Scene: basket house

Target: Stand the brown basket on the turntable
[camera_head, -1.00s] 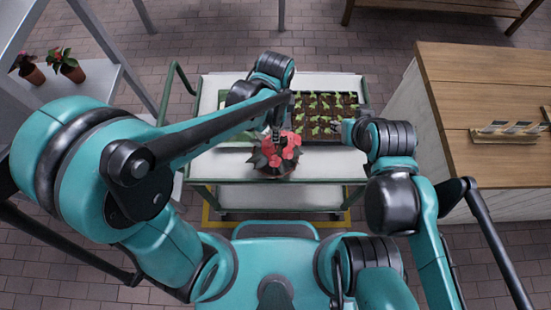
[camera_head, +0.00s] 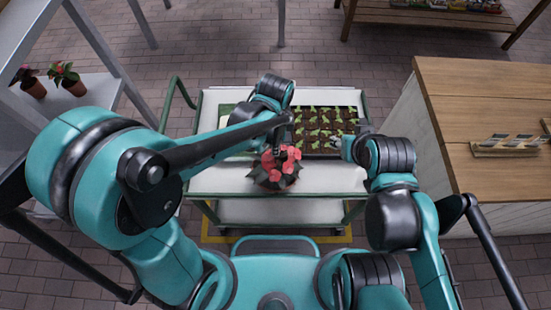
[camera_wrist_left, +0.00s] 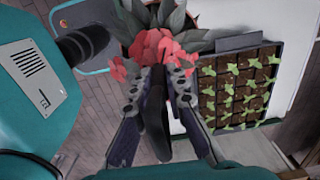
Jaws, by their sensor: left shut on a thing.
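A brown basket (camera_head: 272,187) holds a plant with red flowers and dark leaves; it shows at the front of the white cart top in the head view. In the left wrist view its red flowers (camera_wrist_left: 150,48) lie at the fingertips. My left gripper (camera_head: 281,146) comes down from above and is shut on the basket; the grip point is partly hidden by flowers. It also shows in the left wrist view (camera_wrist_left: 157,80). My right gripper (camera_head: 348,143) is beside the seedling tray, with its fingers too small to read. I cannot make out a turntable.
A black tray of seedlings (camera_head: 322,132) sits on the cart (camera_head: 325,181), right of the basket. A wooden table (camera_head: 480,95) stands at the right. Two potted plants (camera_head: 62,76) stand on a grey shelf at the left. Bare cart top shows right of the basket.

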